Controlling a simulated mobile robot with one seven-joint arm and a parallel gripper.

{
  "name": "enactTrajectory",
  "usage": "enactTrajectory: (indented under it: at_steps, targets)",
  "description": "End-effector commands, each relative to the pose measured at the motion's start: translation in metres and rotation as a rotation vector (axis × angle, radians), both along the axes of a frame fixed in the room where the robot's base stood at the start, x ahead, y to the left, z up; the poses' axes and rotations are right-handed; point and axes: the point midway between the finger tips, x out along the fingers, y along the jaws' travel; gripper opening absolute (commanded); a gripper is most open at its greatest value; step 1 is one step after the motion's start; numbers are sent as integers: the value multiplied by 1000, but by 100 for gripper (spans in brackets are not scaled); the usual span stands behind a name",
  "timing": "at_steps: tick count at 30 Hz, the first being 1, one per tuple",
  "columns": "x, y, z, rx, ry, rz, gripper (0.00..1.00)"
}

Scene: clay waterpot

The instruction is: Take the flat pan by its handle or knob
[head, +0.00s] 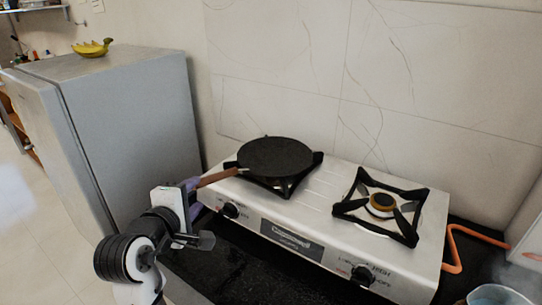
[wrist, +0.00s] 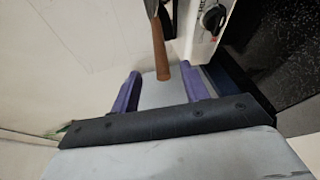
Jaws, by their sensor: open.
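The flat pan (head: 276,155) is black and round and sits on the left burner of the stove. Its brown handle (head: 219,177) points left and toward the front, past the stove's edge. My gripper (head: 192,190) is at the free end of the handle, with its purple fingers partly hidden by my wrist. In the wrist view, the fingers (wrist: 160,72) are spread apart. The handle (wrist: 160,48) comes down from the top and its end appears between them, with a gap on each side. I cannot tell its exact depth there.
The silver stove (head: 308,222) stands on a black counter (head: 225,268). The right burner (head: 382,205) is empty. A grey fridge (head: 135,125) stands close on the left, with bananas (head: 92,48) on top. An orange hose (head: 453,245) and a glass bowl (head: 497,296) are at right.

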Motion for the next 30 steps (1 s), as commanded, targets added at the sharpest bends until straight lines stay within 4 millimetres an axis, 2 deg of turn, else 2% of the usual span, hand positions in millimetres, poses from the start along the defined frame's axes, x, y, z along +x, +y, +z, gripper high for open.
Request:
enactTrajectory:
  at_steps: [3,10,18,27,28,30]
  targets:
    - [17,-3,-4,-1,2,-1,45]
    - [32,-5,-8,-1,1,0,45]
    - [69,-11,-18,0,1,-1,45]
    - [75,-12,-21,2,-2,2,45]
    - [75,-12,-21,2,-2,2,44]
    - [75,-12,-20,2,-2,2,35]
